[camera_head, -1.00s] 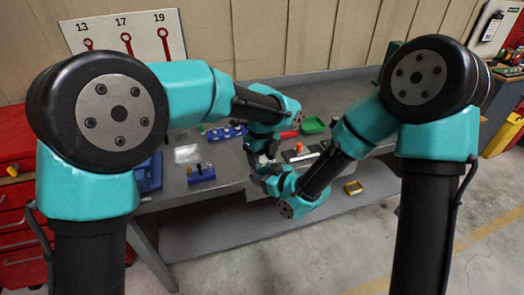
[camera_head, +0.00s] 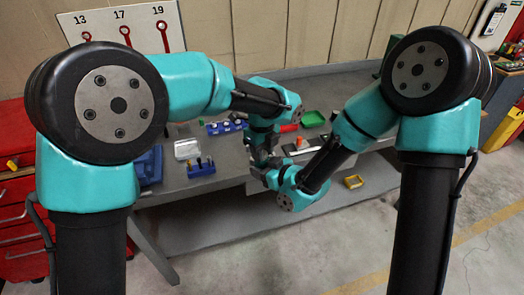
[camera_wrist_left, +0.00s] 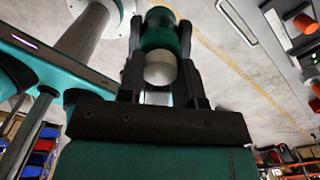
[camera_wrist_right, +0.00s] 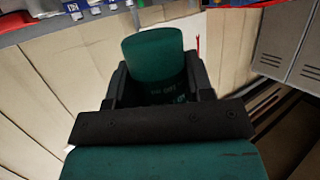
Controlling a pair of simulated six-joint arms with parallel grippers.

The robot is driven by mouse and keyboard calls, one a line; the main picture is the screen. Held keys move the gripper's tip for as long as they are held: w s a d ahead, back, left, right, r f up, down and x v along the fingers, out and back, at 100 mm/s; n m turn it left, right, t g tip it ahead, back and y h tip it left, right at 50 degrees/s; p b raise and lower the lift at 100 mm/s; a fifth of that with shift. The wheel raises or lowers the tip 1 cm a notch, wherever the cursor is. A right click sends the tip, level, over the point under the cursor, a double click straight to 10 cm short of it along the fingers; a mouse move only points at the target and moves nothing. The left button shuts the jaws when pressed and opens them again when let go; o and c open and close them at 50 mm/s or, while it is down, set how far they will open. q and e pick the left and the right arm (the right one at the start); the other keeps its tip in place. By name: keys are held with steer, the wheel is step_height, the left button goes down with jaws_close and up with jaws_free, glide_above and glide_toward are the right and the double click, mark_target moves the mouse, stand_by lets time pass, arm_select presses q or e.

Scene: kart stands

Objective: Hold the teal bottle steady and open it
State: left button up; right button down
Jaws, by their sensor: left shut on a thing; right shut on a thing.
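The teal bottle (camera_wrist_right: 152,52) shows in the right wrist view as a dark teal cylinder with faint lettering, between the fingers of my right gripper (camera_wrist_right: 157,82). In the left wrist view, the fingers of my left gripper (camera_wrist_left: 162,50) close on both sides of a teal part of the bottle (camera_wrist_left: 160,38). A pale rounded end (camera_wrist_left: 160,68) lies between those fingers, nearer the camera. In the head view my left gripper (camera_head: 261,158) and right gripper (camera_head: 264,170) meet in front of the bench, and they mostly hide the bottle.
The grey bench (camera_head: 215,185) runs behind the arms.

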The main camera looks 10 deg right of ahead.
arm_select(q)
steer(key=n, duration=0.6)
steer(key=o, duration=1)
steer(key=shift+r, duration=0.1)
steer(key=shift+r, duration=2.2)
steer(key=shift+c, duration=0.3)
